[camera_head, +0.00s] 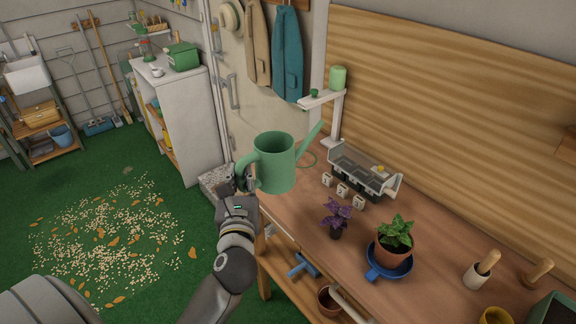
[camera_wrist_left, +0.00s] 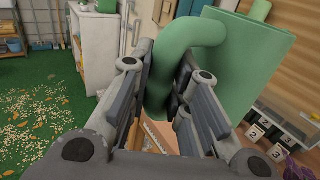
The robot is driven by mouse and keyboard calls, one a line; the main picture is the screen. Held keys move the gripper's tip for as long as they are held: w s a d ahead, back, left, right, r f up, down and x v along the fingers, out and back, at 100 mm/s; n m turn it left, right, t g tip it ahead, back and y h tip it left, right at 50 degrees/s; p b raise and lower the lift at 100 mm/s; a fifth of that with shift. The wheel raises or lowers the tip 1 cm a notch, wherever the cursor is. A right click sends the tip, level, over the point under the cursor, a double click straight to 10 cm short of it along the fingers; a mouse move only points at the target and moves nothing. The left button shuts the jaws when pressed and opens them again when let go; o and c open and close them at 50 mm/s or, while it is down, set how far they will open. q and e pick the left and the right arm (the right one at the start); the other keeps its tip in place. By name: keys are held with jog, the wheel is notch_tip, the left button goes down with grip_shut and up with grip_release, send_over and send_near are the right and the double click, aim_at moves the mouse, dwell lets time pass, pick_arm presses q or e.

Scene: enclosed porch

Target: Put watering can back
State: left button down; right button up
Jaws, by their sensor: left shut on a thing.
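A green watering can (camera_head: 274,162) is held upright at the left end of the wooden workbench (camera_head: 314,215), its spout pointing up and right. My left gripper (camera_head: 240,186) is shut on its handle (camera_head: 244,167), on the can's left side. In the left wrist view the handle of the watering can (camera_wrist_left: 240,65) runs down between the fingers of my left gripper (camera_wrist_left: 168,110). The can appears to be above the bench; the gap under it cannot be judged. My right gripper is not in view.
A small white shelf (camera_head: 322,98) with a green canister (camera_head: 338,77) stands behind the can. A clear-lidded tray (camera_head: 362,172) and numbered blocks (camera_head: 343,190) lie to its right.

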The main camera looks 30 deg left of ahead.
pick_arm(q)
jog(key=w+a+f, duration=0.2)
jog(key=w+f, duration=0.1)
jog(key=w, duration=0.1)
jog(key=w+a+f, duration=0.2)
jog(key=w+f, duration=0.1)
jog(key=w, duration=0.1)
jog(key=w+a+f, duration=0.2)
jog(key=w+f, duration=0.1)
jog(key=w, duration=0.1)
jog(key=shift+w+a, duration=0.1)
jog(key=shift+w, duration=0.25)
jog(key=shift+w+a+f, duration=0.1)
jog(key=shift+w+f, duration=0.05)
jog(key=shift+f, duration=1.6)
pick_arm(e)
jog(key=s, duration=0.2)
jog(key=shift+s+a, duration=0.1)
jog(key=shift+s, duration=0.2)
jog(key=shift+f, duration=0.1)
